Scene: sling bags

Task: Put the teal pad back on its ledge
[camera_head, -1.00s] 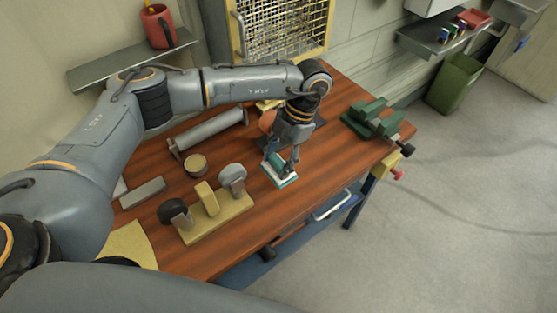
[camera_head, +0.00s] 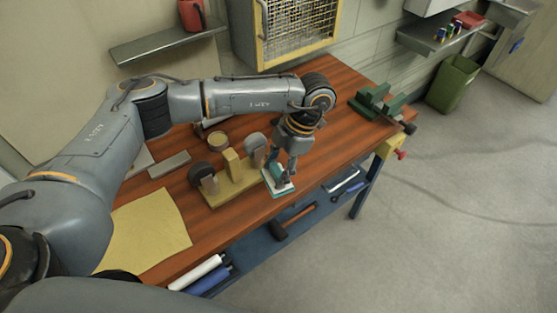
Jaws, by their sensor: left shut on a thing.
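The teal pad (camera_head: 281,192) is a small block with a white top and teal edges and handle, at the front of the brown workbench. My left gripper (camera_head: 279,174) points down and is shut on its teal handle. The fingers hide part of the pad, and I cannot tell whether it touches the bench. A yellow wooden stand (camera_head: 222,191) with several upright parts, including a dark and a grey disc, is just left of the pad. I cannot tell which surface is the pad's ledge. My right gripper is not in view.
A green vise (camera_head: 372,103) stands at the bench's right end. A round tin (camera_head: 217,139) and a grey block (camera_head: 169,164) lie behind the stand. A yellow cloth (camera_head: 148,232) covers the front left. A grey wall shelf (camera_head: 165,45) is at the back left. Bare bench (camera_head: 335,135) shows right of my gripper.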

